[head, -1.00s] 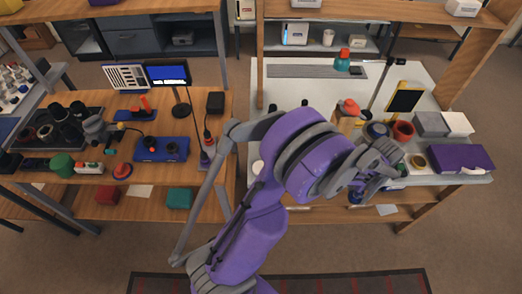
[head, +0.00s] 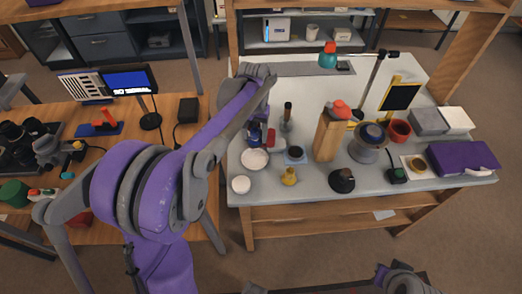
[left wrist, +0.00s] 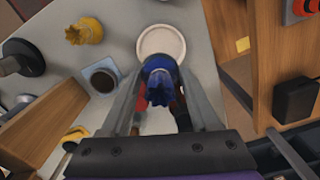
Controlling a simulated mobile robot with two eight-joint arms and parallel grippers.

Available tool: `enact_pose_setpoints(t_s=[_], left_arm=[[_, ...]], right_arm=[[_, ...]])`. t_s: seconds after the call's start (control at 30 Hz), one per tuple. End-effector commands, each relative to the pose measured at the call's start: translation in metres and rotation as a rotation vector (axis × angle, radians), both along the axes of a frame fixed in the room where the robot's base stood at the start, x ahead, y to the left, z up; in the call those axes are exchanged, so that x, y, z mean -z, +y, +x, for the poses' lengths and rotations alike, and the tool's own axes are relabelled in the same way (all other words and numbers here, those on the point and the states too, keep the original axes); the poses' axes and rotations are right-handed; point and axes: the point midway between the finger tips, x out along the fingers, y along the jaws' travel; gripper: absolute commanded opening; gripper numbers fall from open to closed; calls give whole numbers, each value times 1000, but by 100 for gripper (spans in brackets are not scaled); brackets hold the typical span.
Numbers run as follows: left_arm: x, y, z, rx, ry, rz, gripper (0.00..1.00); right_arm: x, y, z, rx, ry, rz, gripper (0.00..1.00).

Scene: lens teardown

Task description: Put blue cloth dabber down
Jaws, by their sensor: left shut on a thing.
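The blue cloth dabber (left wrist: 160,82) is between the fingers of my left gripper (left wrist: 158,92) in the left wrist view, its blue ruffled end facing the camera. In the head view my left gripper (head: 260,132) points down over the left part of the grey bench (head: 222,192), and the dabber (head: 254,139) shows only in part beneath it. A round white dish (head: 255,159) lies just in front of it; the dish (left wrist: 161,43) is partly covered by the dabber in the left wrist view. I cannot tell whether the dabber touches the bench.
A blue square holder (head: 295,154) with a dark round top and a yellow piece (head: 289,177) stand right of the dish. A small white pot (head: 241,184) is near the front edge. A wooden block (head: 327,138) stands farther right. A red item (head: 271,140) is close beside the gripper.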

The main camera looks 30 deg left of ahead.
Motion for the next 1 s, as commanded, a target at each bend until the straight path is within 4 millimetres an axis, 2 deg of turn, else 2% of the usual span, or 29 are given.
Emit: enact_pose_setpoints(t_s=[0.3,0.53,0.7,1.0], left_arm=[[49,3,0,-7,-2,1,10],[67,3,0,-7,-2,1,10],[91,3,0,-7,-2,1,10],[96,3,-1,-7,-2,1,10]], right_arm=[[5,0,-2,0,3,0,0],[5,0,-2,0,3,0,0],[7,0,-2,0,4,0,0],[7,0,-2,0,4,0,0]])
